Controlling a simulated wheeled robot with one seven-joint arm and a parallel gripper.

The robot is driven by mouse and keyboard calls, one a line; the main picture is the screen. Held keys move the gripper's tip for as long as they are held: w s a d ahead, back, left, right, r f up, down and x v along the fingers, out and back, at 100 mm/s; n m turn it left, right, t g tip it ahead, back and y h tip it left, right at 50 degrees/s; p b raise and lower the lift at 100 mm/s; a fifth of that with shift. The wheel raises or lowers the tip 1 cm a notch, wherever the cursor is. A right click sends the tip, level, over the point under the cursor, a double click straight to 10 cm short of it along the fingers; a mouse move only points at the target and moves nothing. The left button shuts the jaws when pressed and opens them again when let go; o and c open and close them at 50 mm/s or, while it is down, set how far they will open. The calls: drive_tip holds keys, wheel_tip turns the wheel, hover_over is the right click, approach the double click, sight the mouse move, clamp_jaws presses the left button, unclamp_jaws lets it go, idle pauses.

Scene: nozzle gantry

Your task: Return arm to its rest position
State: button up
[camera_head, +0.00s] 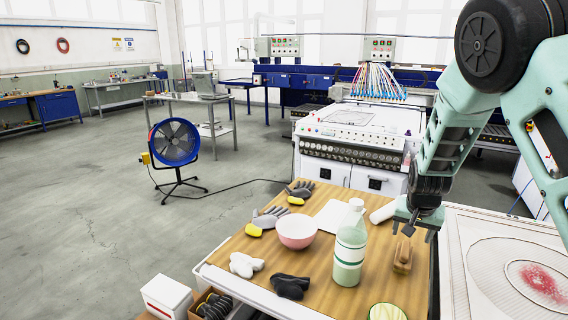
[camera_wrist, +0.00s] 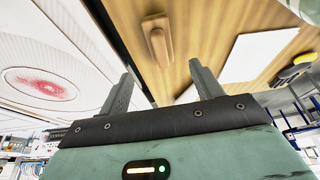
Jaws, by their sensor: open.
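My gripper (camera_head: 415,222) hangs from my pale green arm over the right part of the wooden-topped table (camera_head: 235,262). In the wrist view my gripper (camera_wrist: 165,88) has its two fingers spread wide apart, with nothing between them. A wooden brush-like block (camera_head: 402,258) lies on the table below my gripper. The same block (camera_wrist: 157,40) shows in the wrist view beyond the fingertips, apart from them.
A green-white bottle (camera_head: 349,250), a pink bowl (camera_head: 296,231), gloves (camera_head: 270,217) and a white cylinder (camera_head: 382,213) are on the table. A white machine with a red-stained round screen (camera_head: 540,282) stands at the right. A blue fan (camera_head: 175,143) stands on open floor.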

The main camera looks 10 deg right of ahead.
drive_tip(key=s+a+r+n+g+y, duration=0.1)
drive_tip(key=s+a+r+n, duration=0.25)
drive_tip(key=s, duration=0.75)
drive_tip(key=s+a+r+n+y, duration=0.1)
drive_tip(key=s+a+r+n, duration=0.3)
drive_tip(key=s, duration=0.6)
drive_tip(key=s+a+r+n+g, duration=0.1)
drive_tip(key=s+a+n, duration=0.2)
drive_tip(key=s+a, duration=0.4)
drive_tip(key=s+a+r+n+g, duration=0.1)
drive_tip(key=s+a+r+n, duration=0.1)
drive_tip(key=s+a+n, duration=0.2)
drive_tip(key=s+a, duration=0.3)
drive_tip(key=a, duration=0.4)
drive_tip(key=shift+a+g+y, duration=0.3)
drive_tip(key=shift+y, duration=0.1)
